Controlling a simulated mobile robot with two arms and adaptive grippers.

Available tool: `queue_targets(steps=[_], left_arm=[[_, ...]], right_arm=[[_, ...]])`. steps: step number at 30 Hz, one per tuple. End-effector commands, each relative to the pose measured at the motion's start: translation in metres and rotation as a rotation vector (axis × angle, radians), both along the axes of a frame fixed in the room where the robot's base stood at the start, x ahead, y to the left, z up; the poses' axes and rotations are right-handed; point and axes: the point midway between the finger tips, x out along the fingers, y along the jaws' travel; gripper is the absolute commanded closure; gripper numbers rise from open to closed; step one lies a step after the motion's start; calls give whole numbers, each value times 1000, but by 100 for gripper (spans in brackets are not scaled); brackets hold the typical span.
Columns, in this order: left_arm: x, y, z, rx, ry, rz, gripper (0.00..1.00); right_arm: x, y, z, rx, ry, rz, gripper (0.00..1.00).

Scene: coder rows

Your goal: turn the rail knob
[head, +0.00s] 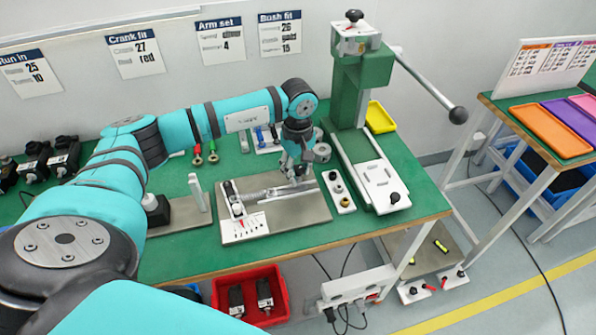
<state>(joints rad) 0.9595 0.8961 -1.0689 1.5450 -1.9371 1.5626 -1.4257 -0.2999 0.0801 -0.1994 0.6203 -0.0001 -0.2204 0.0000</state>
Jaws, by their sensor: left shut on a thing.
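A grey metal plate (305,213) lies on the green table. A threaded rail (262,194) runs across it, with a white scale card (244,228) and an upright pointer piece (236,204) at its left end. My left gripper (295,177) reaches down over the right end of the rail. It is shut on the rail knob there, which its fingers mostly hide. How far the knob is turned cannot be told. My right gripper is not in view.
A green press (356,90) with a long lever (430,85) stands just right of the plate. A white block with round parts (339,192) lies beside the plate. Another plate with an upright bar (198,192) is at left. A red bin (250,295) is below the front edge.

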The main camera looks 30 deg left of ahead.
Motion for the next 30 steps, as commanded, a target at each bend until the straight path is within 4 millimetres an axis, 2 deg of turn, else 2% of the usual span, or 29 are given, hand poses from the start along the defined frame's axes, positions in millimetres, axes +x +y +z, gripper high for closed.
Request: queue_targets(steps=[5, 6, 12, 20, 23, 26, 30], left_arm=[[1, 1, 1, 1, -1, 0, 100], [1, 1, 1, 1, -1, 0, 66], [0, 1, 1, 1, -1, -2, 42], [0, 0, 1, 0, -1, -3, 42], [1, 0, 8, 0, -2, -3, 42], [1, 0, 23, 0, -4, -4, 42], [1, 1, 53, 1, -6, -2, 42]], right_arm=[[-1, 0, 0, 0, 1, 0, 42], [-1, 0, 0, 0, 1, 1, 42], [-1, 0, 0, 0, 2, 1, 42], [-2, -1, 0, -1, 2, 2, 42], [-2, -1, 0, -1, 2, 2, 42], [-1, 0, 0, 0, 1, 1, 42], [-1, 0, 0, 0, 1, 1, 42]])
